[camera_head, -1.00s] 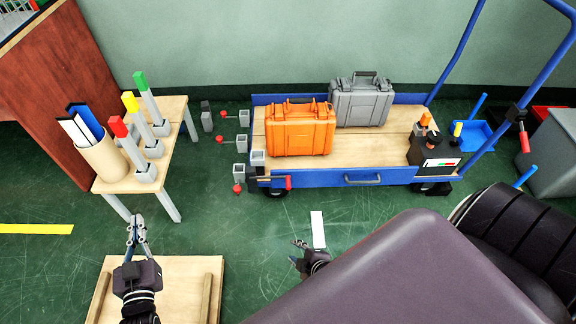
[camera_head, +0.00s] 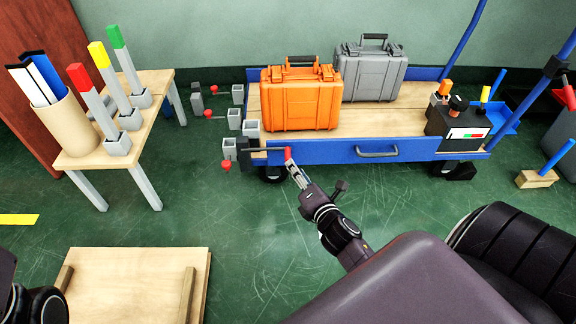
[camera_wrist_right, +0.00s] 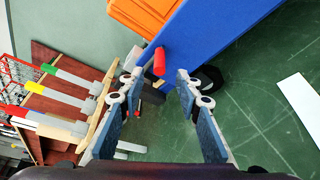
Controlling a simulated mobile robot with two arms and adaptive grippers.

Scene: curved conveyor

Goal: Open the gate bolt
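The gate bolt shows as a dark rod with a red handle (camera_head: 288,154) at the left end of the cart's blue front gate (camera_head: 330,151). The rod runs left from the handle toward grey brackets (camera_head: 230,149). My right gripper (camera_head: 291,164) is just below the red handle in the head view. In the right wrist view, its fingers (camera_wrist_right: 157,80) are open, and the red handle (camera_wrist_right: 159,62) lies ahead, between the fingertip lines. I cannot tell whether they touch. Of my left arm only a dark part shows at the bottom left; its fingers are out of view.
The cart (camera_head: 420,113) carries an orange case (camera_head: 300,103) and a grey case (camera_head: 370,75). A wooden table (camera_head: 150,117) with coloured posts stands at the left. A low wooden platform (camera_head: 135,285) lies at the front left. Green floor before the gate is clear.

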